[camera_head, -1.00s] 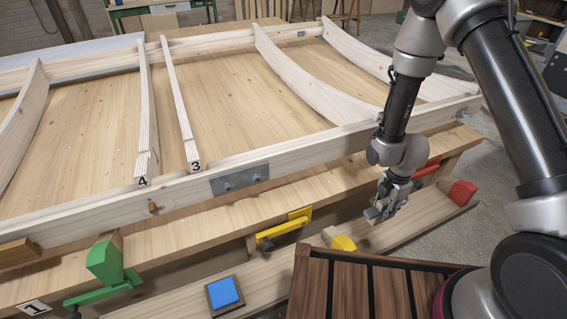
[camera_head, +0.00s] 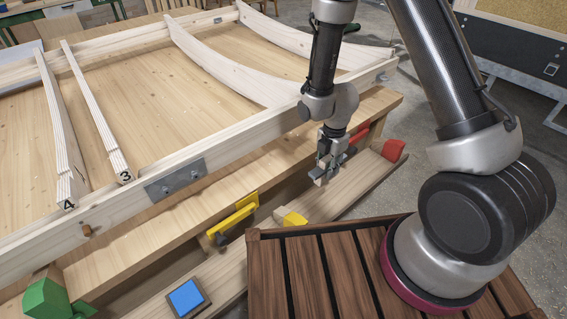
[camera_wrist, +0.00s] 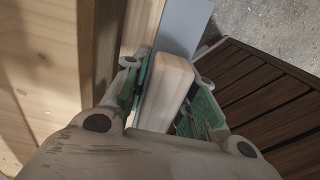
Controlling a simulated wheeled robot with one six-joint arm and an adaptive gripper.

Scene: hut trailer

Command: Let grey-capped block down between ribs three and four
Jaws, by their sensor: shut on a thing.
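My gripper (camera_head: 326,172) is over the front plank, right of the yellow-topped block. It is shut on a pale wooden block (camera_wrist: 168,88), which shows between the green-padded fingers in the wrist view. A grey flat piece (camera_wrist: 187,20) lies just beyond the block there. I cannot tell whether this is its cap. Rib three (camera_head: 95,110) and rib four (camera_head: 62,130) stand at the left of the wooden frame, marked 3 and 4 at their near ends. The gap between them is narrow, with nothing visible in it. My gripper is well to its right and in front of the frame.
A yellow-topped block (camera_head: 292,217), a blue-topped block (camera_head: 187,297) and a red piece (camera_head: 393,150) lie along the front plank. A yellow clamp (camera_head: 235,216) and a green piece (camera_head: 45,299) are at the bench front. The frame's near rail (camera_head: 225,152) stands between gripper and ribs.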

